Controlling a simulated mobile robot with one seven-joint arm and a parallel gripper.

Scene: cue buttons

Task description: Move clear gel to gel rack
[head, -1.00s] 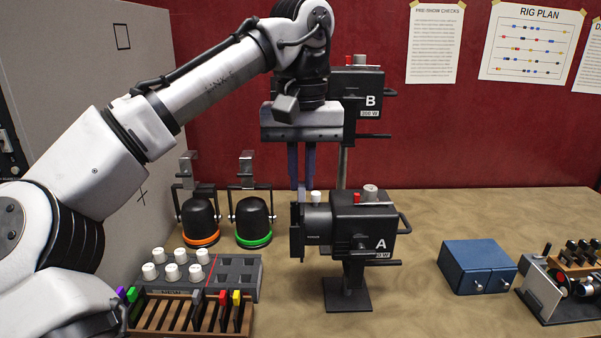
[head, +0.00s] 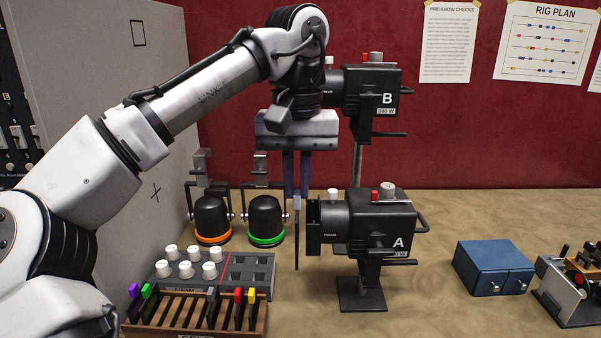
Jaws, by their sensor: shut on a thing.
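My gripper (head: 296,192) is shut on the pale tab of a thin dark-framed gel (head: 297,242), which I take to be the clear gel. The gel hangs upright, edge-on, just left of the front of spotlight A (head: 380,222), with a narrow gap between them in the picture. Its pane is not visible edge-on. The wooden gel rack (head: 188,325) is at the lower left, holding gels with purple, green, grey, red and yellow tabs. Several of its middle slots look empty.
A grey tray (head: 262,258) with white knobs stands behind the rack. Two black lamps, with an orange ring (head: 213,238) and a green ring (head: 266,240), stand behind it. Spotlight B (head: 370,90) is behind my gripper. A blue box (head: 490,268) sits right.

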